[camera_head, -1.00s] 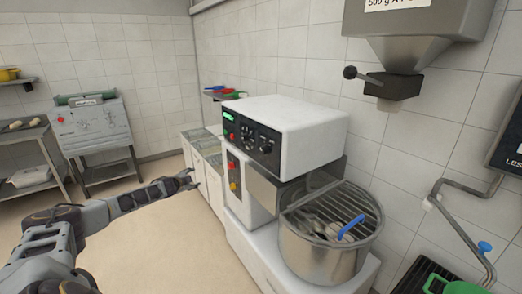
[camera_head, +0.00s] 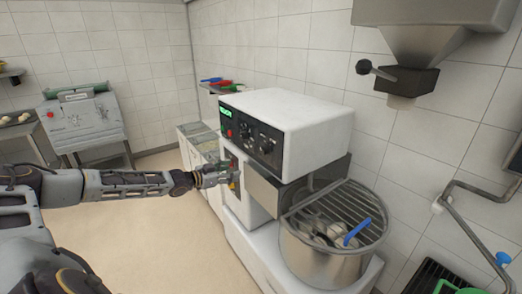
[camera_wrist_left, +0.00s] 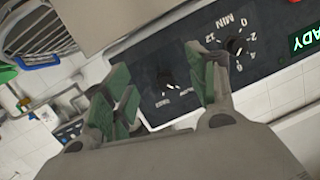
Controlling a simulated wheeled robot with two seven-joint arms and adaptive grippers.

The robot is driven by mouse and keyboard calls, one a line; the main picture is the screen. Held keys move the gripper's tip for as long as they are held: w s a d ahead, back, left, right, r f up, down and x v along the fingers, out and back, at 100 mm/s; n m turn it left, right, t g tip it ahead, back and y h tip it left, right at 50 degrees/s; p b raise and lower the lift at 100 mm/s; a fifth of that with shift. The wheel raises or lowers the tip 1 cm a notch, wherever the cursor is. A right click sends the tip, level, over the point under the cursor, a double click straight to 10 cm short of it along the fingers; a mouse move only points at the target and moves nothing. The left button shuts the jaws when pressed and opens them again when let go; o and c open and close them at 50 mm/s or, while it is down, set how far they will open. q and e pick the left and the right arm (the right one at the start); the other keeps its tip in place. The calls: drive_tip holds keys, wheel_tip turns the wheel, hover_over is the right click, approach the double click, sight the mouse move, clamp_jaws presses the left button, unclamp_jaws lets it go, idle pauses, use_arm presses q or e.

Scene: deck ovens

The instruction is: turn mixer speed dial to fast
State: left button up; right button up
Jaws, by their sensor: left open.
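The white mixer (camera_head: 290,115) stands against the wall with a black control panel (camera_head: 254,141) on its front. In the left wrist view, one dark dial (camera_wrist_left: 167,80) lies between my finger pads, with small labels around it that I cannot read surely. A second dial (camera_wrist_left: 237,46) with a numbered MIN scale sits beside it. My left gripper (camera_head: 232,173) is at the mixer's front, just below the panel in the head view. It is open; its green-padded fingers (camera_wrist_left: 163,90) straddle the first dial, and contact cannot be told. My right gripper is not in view.
A green lit display (camera_head: 226,111) is on the panel. A hopper (camera_head: 425,45) hangs above. Floor is clear at left.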

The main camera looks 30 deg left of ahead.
use_arm(q)
drive_tip(key=d+r+n, duration=0.1)
drive_tip(key=r+n+t+h, duration=0.1)
drive_tip(key=r, duration=0.1)
drive_tip(key=d+r+n+t, duration=0.1)
drive_tip(key=r, duration=0.1)
drive_tip(key=shift+w+d+n, duration=0.2)
drive_tip(key=shift+d+n, duration=0.1)
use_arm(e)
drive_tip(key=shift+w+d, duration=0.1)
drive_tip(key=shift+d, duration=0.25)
use_arm(q)
drive_tip(key=shift+w, duration=0.2)
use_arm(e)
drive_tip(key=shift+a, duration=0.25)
use_arm(q)
drive_tip(key=p, duration=0.1)
approach(262, 151)
drive_tip(key=shift+w, duration=1.5)
drive_tip(key=shift+d+p+x, duration=0.2)
drive_tip(key=shift+p+x, duration=0.1)
drive_tip(key=shift+x, duration=1.45)
drive_tip(key=shift+d+p+x, duration=0.2)
drive_tip(key=shift+p+x, duration=0.1)
drive_tip(key=shift+x, duration=1.4)
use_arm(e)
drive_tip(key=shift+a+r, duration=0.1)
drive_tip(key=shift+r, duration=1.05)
use_arm(q)
drive_tip(key=shift+s, duration=0.1)
